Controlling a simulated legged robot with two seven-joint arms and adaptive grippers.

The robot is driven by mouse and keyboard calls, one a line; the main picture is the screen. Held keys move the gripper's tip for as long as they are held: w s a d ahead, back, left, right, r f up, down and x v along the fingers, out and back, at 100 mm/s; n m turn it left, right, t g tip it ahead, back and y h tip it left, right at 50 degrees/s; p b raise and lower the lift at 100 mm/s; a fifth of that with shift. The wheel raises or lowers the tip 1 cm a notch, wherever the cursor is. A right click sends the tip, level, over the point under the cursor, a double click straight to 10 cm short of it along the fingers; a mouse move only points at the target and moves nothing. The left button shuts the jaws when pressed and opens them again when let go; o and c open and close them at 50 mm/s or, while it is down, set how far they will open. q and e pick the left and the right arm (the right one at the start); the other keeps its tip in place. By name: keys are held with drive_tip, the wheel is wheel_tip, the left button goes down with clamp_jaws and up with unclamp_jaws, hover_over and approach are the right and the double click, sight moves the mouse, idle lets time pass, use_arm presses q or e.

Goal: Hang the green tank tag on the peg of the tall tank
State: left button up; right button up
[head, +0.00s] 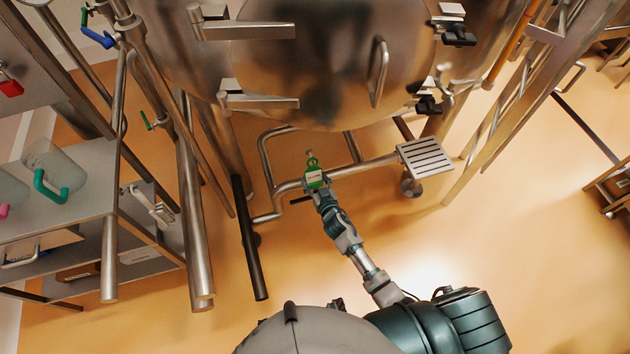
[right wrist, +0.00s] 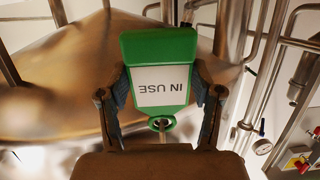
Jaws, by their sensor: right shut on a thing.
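The green tag (head: 315,180) has a white label and a ring at its top end. My right gripper (head: 318,190) is shut on the tag, which is upright in front of the tall tank's (head: 320,65) lower part. In the right wrist view the tag (right wrist: 160,48) reads "IN USE" upside down, with a finger on each side. Its green ring (right wrist: 161,123) is at the lower end there. A small metal peg (head: 309,153) shows just above the ring in the head view; I cannot tell whether the ring is around it. My left gripper is not in view.
Pipes (head: 265,160) and a grated step (head: 425,157) are below the tank, close to my right arm. A steel bench (head: 75,225) with jugs (head: 60,175) stands at the left.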

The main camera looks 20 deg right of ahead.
drive_tip(key=o, duration=1.4)
drive_tip(key=shift+s, duration=0.1)
drive_tip(key=a+v, duration=0.1)
drive_tip(key=v, duration=1.1)
drive_tip(key=s+d+f+g, duration=0.15)
drive_tip(key=s+f, duration=0.25)
drive_tip(key=f, duration=0.4)
drive_tip(key=s+d+f+n+g, duration=0.1)
drive_tip(key=s+f+g, duration=0.2)
drive_tip(key=f, duration=0.6)
drive_tip(key=s+d+f+g, duration=0.15)
drive_tip(key=s+f, duration=0.25)
drive_tip(key=f, duration=0.4)
drive_tip(key=s+d+f+g, duration=0.1)
drive_tip(key=s+f+g, duration=0.1)
drive_tip(key=s+f, duration=0.4)
drive_tip(key=s+d+f+g, duration=0.1)
drive_tip(key=s+f+g, duration=0.2)
drive_tip(key=s, duration=0.9)
drive_tip(key=s+d+f+g+h, duration=0.1)
drive_tip(key=s+f+g, duration=0.2)
drive_tip(key=s+f, duration=0.6)
drive_tip(key=shift+s+d+n, duration=0.1)
drive_tip(key=shift+d+n, duration=0.2)
